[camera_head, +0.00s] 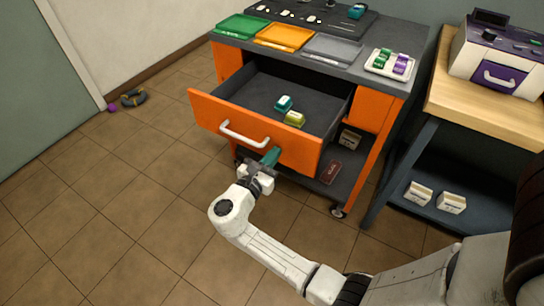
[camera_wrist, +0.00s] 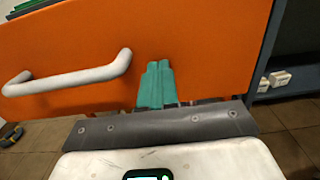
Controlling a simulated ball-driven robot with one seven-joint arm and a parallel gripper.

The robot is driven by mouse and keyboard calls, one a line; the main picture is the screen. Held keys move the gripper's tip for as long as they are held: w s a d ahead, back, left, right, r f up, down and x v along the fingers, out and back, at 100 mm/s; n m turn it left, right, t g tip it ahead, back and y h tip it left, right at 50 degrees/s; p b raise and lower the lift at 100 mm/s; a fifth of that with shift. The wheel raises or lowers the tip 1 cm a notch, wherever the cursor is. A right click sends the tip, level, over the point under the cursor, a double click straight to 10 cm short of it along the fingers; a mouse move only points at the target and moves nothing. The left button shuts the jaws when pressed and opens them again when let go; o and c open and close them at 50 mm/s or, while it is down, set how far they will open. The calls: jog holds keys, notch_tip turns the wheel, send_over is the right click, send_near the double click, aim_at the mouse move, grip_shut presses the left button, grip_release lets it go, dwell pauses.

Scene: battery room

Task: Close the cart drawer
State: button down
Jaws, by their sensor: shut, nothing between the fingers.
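The cart drawer (camera_head: 258,132) is pulled open, with its orange front panel standing out from the dark grey cart. A white bar handle (camera_head: 244,133) is on the panel. In the drawer lie a teal item (camera_head: 284,103) and a yellow-green item (camera_head: 295,119). My gripper (camera_head: 272,155) is shut and empty, its green fingertips at the drawer front, right of and below the handle. In the wrist view the green fingers (camera_wrist: 157,84) lie against the orange panel (camera_wrist: 205,50), with the white handle (camera_wrist: 70,78) to their left. I cannot tell if they touch the panel.
On the cart top are green (camera_head: 243,26), orange (camera_head: 285,37) and grey (camera_head: 332,48) trays and a white holder (camera_head: 390,64). A wooden bench (camera_head: 480,98) with a purple-fronted machine (camera_head: 497,60) stands right. The floor at left is mostly clear; a dark ring (camera_head: 134,98) lies there.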

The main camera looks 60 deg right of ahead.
jog(key=b, duration=0.6)
send_near(314, 112)
jog(key=d+r, duration=0.1)
jog(key=d, duration=0.2)
jog(key=d+r, duration=0.2)
jog(key=d, duration=0.1)
jog(key=d+r, duration=0.1)
jog(key=d, duration=0.2)
jog(key=shift+w+d+r, duration=0.25)
jog(key=shift+r, duration=0.15)
jog(key=shift+d, duration=0.3)
jog(key=shift+w+d+r, duration=0.1)
jog(key=shift+d+r, duration=0.05)
jog(key=shift+r, duration=0.05)
jog(key=shift+r, duration=0.1)
